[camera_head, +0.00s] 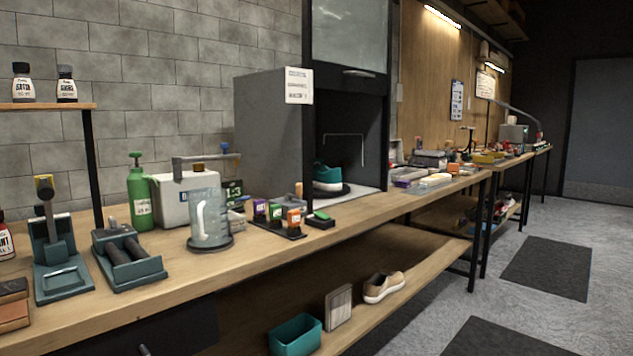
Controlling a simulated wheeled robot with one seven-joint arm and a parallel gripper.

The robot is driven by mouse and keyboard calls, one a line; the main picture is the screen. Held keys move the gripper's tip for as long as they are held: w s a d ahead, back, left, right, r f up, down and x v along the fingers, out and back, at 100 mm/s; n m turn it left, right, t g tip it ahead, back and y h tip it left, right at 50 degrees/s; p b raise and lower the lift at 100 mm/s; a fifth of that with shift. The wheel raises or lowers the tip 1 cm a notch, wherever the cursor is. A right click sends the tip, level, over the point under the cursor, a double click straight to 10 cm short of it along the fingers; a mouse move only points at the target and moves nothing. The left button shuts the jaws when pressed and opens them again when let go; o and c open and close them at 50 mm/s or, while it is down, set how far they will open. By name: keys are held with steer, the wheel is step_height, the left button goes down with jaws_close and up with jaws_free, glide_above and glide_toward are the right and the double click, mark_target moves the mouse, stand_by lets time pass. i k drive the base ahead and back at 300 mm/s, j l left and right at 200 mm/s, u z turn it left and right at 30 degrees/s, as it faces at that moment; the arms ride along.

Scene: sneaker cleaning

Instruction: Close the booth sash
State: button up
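The booth (272,130) is a grey cabinet standing on the wooden workbench at the middle of the view. Its glass sash (349,38) is raised, with a dark bottom rail and a handle (359,73) on that rail. The front opening below the sash is open. Inside, a teal sneaker (328,177) with a white sole sits on a dark round stand, with a thin wire frame behind it. The top of the sash is cut off by the picture edge. My gripper is not in view.
The workbench (270,252) carries a glass jug (208,218), a green bottle (140,192), a white machine (186,195) and small coloured boxes (276,215) before the booth. A tan shoe (383,286) and teal bin (295,335) are on the lower shelf.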

mark_target(326, 75)
steer(key=i+l+u, duration=0.1)
steer(key=u, duration=0.5)
steer(key=i+l+u, duration=0.25)
steer(key=l, duration=0.2)
steer(key=l+u, duration=0.25)
steer(key=l, duration=0.25)
steer(key=i+l+u, duration=0.25)
steer(key=l, duration=0.3)
steer(key=k+j, duration=0.05)
steer(key=k, duration=0.05)
